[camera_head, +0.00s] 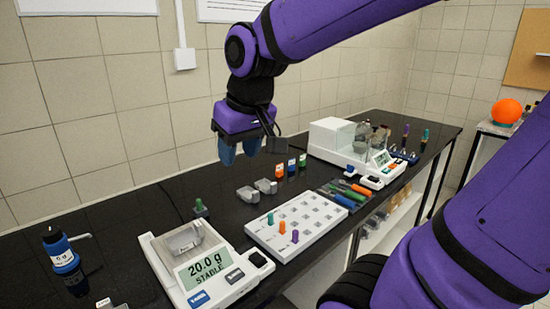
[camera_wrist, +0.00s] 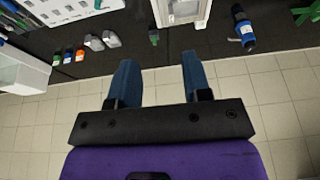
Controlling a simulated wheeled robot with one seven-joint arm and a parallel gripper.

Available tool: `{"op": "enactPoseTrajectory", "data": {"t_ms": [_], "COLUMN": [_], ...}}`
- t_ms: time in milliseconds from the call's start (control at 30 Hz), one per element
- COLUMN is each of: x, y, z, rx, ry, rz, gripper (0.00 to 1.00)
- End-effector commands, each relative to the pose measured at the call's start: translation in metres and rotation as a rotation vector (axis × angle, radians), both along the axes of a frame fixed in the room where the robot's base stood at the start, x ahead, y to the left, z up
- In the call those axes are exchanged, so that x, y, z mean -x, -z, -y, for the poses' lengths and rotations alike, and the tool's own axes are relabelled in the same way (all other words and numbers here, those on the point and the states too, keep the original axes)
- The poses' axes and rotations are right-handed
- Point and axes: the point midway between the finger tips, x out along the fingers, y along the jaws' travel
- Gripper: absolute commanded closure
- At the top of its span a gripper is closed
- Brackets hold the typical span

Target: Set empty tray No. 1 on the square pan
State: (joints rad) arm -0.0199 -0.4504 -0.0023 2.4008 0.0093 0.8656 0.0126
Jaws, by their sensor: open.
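The square pan (camera_head: 178,243) is grey and sits on the white balance at the left, whose display reads 20.0 g STABLE. I cannot tell clearly what lies on it. Two small grey trays (camera_head: 247,194) (camera_head: 266,186) stand side by side on the black bench, right of and behind the balance; they also show in the wrist view (camera_wrist: 93,42) (camera_wrist: 111,39). Their numbers are not readable. My gripper (camera_head: 239,155) is open and empty, in the air above and behind the trays. In the wrist view its blue fingers (camera_wrist: 160,62) stand apart with nothing between them.
A white board with coloured pegs (camera_head: 296,222) lies right of the balance. Small labelled bottles (camera_head: 291,168) stand behind it. A blue-black bottle (camera_head: 63,262) stands left and a green-topped piece (camera_head: 200,208) stands behind the balance. A second balance (camera_head: 340,145) with glassware is farther right.

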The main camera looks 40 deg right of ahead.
Motion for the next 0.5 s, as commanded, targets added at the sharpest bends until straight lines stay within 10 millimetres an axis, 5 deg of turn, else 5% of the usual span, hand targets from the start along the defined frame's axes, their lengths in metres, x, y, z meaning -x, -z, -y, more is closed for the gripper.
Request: {"op": "enactPoseTrajectory", "data": {"t_ms": [200,500], "x": [0.058,0.091], "y": [-0.011,-0.01], "z": [0.003,0.005], "rx": [0.006,0.01], "ry": [0.002,0.004], "rz": [0.088,0.135], "gripper": [0.56,0.56]}}
